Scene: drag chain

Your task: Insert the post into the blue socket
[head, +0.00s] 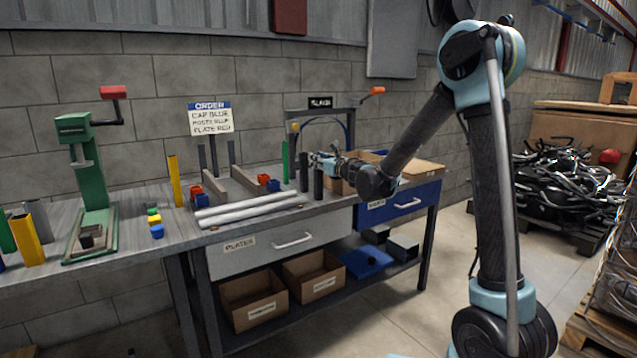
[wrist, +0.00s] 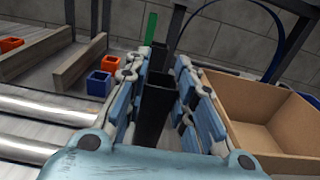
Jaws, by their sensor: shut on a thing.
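My gripper (wrist: 155,85) is shut on a black post (wrist: 153,118), which stands roughly upright between the fingers. In the head view the gripper (head: 322,162) is above the right part of the bench, with the dark post (head: 318,183) at its fingers. A blue square socket (wrist: 100,83) with an open top lies left of the gripper, apart from the post. In the head view it shows as a blue block (head: 273,186) beside a red one (head: 263,179). A second blue block (head: 202,201) sits further left. Whether the post's lower end touches the bench is hidden.
Another dark post (head: 303,172) and a green post (head: 285,162) stand close behind the gripper. Silver rails (head: 245,208) run along the bench front. A cardboard box (wrist: 255,120) is close right of the gripper. A sign (head: 210,118) and green press (head: 90,170) stand left.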

